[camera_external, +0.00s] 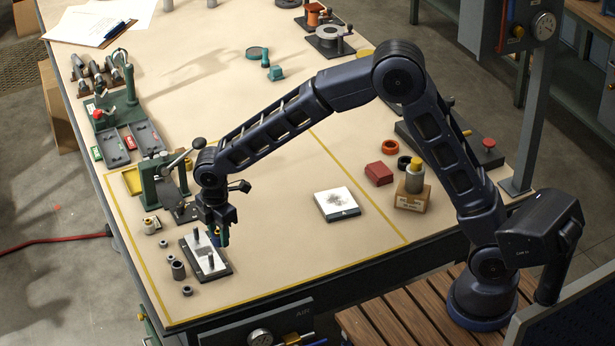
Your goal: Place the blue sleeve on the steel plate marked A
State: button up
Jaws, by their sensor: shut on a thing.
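My gripper (219,234) points down at the front left of the bench, shut on a small blue piece that I take to be the blue sleeve (213,238). The fingers hide most of it. A bright steel plate (198,246) with upright dark pins lies on a dark base just below and beside the gripper. I cannot tell whether the sleeve touches this plate or one of its pins. A pale square plate (337,203) with a dark smudge lies to the right. I cannot read a letter A on either one.
Small grey rings and cylinders (178,270) stand left of the steel plate. A green lever press (160,185) stands close behind the gripper. The bench between the two plates is clear.

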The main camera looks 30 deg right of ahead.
jog(key=shift+r, duration=0.45)
jog(key=shift+d, duration=0.1)
jog(key=w+d+m, duration=0.2)
jog(key=w+d, duration=0.6)
jog(key=d, duration=0.1)
jog(key=r+m, duration=0.2)
jog(key=m, duration=0.5)
send_over(338, 202)
notch_tip(338, 202, down, 20)
jog(key=shift+f, duration=0.1)
jog(key=shift+f, duration=0.15)
jog(key=o, duration=1.1)
